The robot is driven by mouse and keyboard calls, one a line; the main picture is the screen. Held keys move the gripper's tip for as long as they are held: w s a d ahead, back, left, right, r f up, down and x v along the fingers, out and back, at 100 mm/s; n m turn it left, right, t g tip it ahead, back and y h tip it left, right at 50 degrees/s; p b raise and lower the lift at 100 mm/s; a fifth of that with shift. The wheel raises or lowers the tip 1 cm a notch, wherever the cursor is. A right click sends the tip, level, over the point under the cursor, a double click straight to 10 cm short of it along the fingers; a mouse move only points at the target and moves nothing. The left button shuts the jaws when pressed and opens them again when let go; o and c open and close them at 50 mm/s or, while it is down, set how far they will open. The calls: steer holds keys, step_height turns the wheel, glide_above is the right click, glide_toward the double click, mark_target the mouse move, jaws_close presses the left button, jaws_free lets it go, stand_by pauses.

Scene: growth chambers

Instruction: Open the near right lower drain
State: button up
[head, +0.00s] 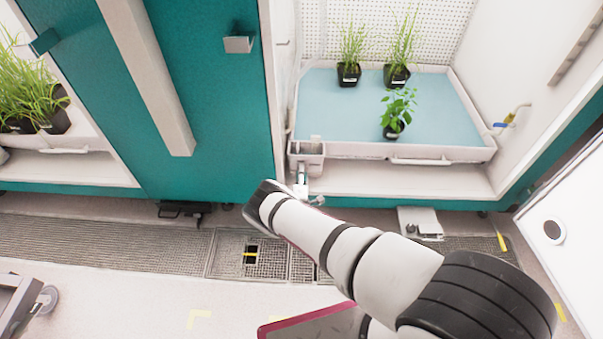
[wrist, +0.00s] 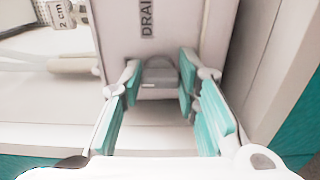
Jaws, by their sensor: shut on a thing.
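The drain box (head: 306,152) is a small pale box at the front left corner of the lower tray in the right chamber. In the wrist view, a panel with a "DRAIN" label (wrist: 147,18) is in front of me, with a grey drain handle (wrist: 160,72) below the label. My gripper (wrist: 159,88) has its teal-padded fingers on either side of this handle and is shut on it. The handle cannot be made out there.
The tray (head: 455,153) has a blue surface with several potted plants (head: 394,117). A teal door (head: 214,100) stands left of the opening. A "2 cm" tag (wrist: 62,14) and pale tubing (wrist: 30,66) are left of the drain panel. Floor grating (head: 150,247) runs below.

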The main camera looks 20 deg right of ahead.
stand_by(0.4)
steer(key=o, duration=1.2)
steer(key=shift+c, duration=0.2)
steer(key=shift+s, duration=0.1)
steer(key=v, duration=1.2)
